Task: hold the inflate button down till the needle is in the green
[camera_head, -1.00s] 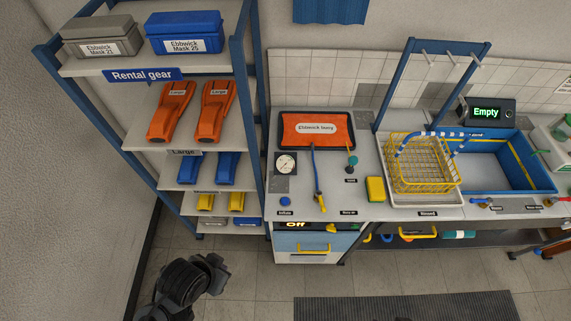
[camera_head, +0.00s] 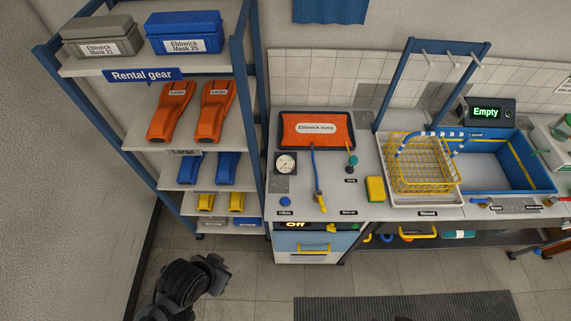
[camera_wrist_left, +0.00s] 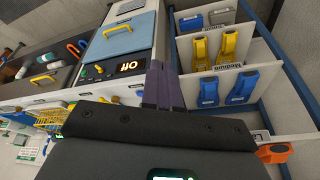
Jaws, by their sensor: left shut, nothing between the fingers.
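The blue inflate button (camera_head: 285,201) sits on the front left of the bench, above its "Inflate" label. The round white gauge (camera_head: 286,163) is behind it; its needle is too small to read. The orange Ebbwick buoy (camera_head: 317,130) lies at the back of the bench, with a blue hose (camera_head: 315,168) running forward from it. My left gripper (camera_wrist_left: 166,75) is shut and empty in the left wrist view. In the head view my left arm is low at the left, over the floor and well apart from the button. My right gripper is not in view.
The rental gear shelf (camera_head: 141,75) stands left of the bench. A drawer unit with an "Off" display (camera_head: 296,224) is under the button. A yellow sponge (camera_head: 375,189), a yellow wire basket (camera_head: 420,170) and a blue sink (camera_head: 510,175) are to the right.

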